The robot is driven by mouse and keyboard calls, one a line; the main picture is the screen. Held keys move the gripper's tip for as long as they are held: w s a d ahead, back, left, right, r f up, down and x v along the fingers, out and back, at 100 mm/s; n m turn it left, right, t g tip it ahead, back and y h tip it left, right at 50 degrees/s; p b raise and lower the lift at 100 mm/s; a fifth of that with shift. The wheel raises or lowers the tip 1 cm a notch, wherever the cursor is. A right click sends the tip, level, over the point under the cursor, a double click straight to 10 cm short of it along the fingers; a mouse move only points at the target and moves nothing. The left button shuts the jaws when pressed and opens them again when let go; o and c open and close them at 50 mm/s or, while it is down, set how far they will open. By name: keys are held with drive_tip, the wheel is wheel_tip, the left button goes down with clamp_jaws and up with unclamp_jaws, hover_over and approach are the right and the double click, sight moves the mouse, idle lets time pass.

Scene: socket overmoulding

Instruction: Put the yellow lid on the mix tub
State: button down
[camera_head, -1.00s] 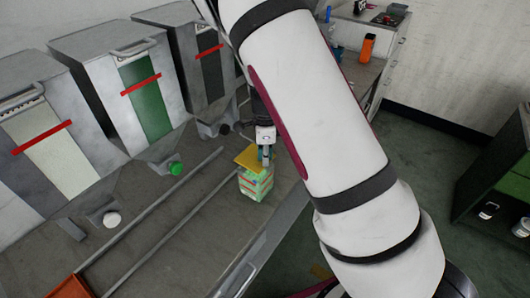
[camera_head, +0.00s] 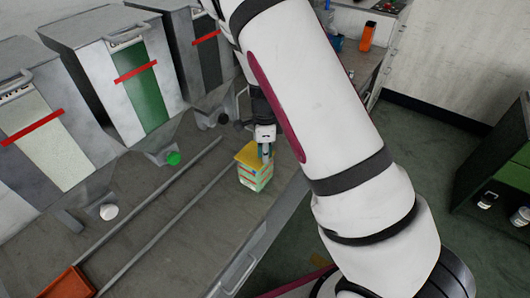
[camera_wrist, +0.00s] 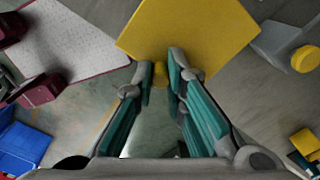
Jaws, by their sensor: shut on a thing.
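The mix tub (camera_head: 256,180), a small box with green, white and red on its sides, stands on the grey bench in the head view. The flat square yellow lid (camera_head: 248,153) is over its top, roughly lined up with it. I cannot tell whether the lid rests on the rim or hovers just above. My gripper (camera_head: 265,152) is at the lid's right side. In the wrist view the lid (camera_wrist: 190,32) spreads beyond my fingertips, and my gripper (camera_wrist: 162,68) is shut on its small yellow tab. The lid hides the tub's opening.
Grey hoppers line the left; a green cap (camera_head: 173,158) and a white cap (camera_head: 109,211) sit at their outlets. Two rails (camera_head: 160,188) run along the bench. An orange tray (camera_head: 68,284) is at lower left. The bench's front edge is close right of the tub.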

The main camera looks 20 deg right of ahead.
drive_tip(key=c, duration=1.5)
unclamp_jaws()
drive_tip(key=shift+c, duration=0.2)
wheel_tip(320, 180, up, 12)
drive_tip(key=s+a+r+n+t+y, duration=0.2)
drive_tip(key=s+a+r+n, duration=0.1)
drive_tip(key=s+r+n, duration=1)
drive_tip(key=s+r+n+t+h, duration=0.2)
drive_tip(key=s+r+n+t, duration=0.1)
drive_tip(key=s+r+n, duration=0.5)
drive_tip(key=s+d, duration=0.1)
drive_tip(key=s, duration=0.2)
drive_tip(key=shift+n+t, duration=0.3)
